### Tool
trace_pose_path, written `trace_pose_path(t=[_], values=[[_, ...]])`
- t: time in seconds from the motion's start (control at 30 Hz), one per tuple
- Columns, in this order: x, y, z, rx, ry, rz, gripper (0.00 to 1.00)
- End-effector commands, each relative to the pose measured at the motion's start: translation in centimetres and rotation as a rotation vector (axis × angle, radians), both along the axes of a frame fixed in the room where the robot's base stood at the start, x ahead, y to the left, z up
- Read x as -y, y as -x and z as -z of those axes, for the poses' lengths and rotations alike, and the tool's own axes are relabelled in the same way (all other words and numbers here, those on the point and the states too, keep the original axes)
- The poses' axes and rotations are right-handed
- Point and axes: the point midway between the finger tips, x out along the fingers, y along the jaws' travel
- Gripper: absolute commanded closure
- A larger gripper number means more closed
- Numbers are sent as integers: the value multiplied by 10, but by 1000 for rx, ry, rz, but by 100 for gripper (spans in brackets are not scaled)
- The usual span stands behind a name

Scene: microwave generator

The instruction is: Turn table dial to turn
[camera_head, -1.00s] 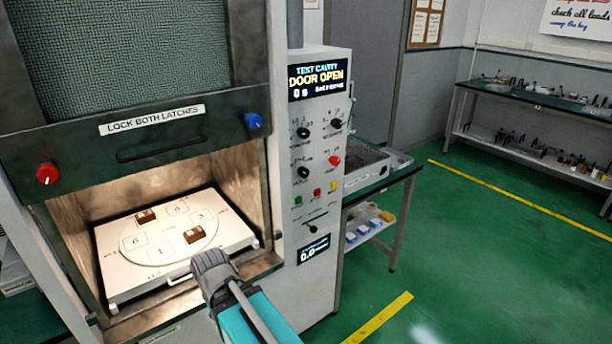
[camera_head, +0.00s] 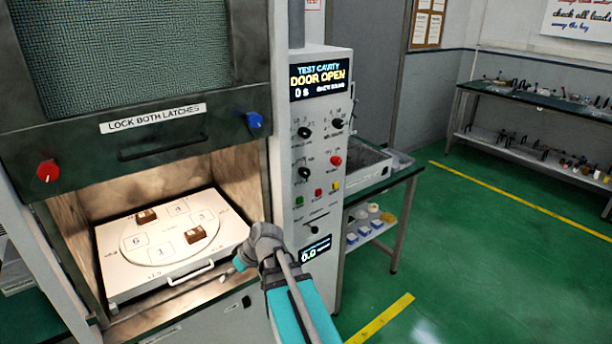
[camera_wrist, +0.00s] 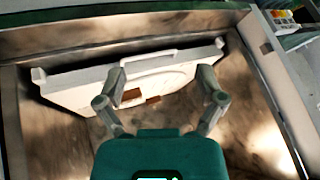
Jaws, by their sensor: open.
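The control panel (camera_head: 312,205) of the test cavity carries several black dials: one at upper left (camera_head: 304,132), one at upper right (camera_head: 337,123) and one lower down (camera_head: 304,173). Their labels are too small to read, so I cannot tell which is the turntable dial. The round turntable (camera_head: 166,245) sits on a white tray (camera_head: 115,280) in the open cavity, with two brown blocks (camera_head: 195,236) on it. My gripper (camera_wrist: 160,78) is open and empty, in front of the tray's right side and left of and below the dials. In the wrist view, its fingers overlap the tray (camera_wrist: 75,88).
The raised door (camera_head: 130,125) has a red knob (camera_head: 48,170) and a blue knob (camera_head: 254,121). The display (camera_head: 320,76) reads DOOR OPEN. Colored buttons (camera_head: 318,193) sit below the dials. A side table (camera_head: 385,185) stands right of the panel; green floor is clear beyond.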

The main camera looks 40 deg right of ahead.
Motion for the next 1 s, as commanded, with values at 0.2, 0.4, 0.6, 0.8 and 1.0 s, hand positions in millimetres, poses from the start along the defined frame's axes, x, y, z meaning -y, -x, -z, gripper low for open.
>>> trace_pose_path(t=[0.2,0.4,0.6,0.8,1.0], values=[[54,-27,-23,235,-56,3,12],[113,-44,-48,460,-59,36,12],[181,-49,-76,679,-16,104,12],[257,-42,-103,879,71,200,12],[326,-24,-127,1029,176,303,12]])
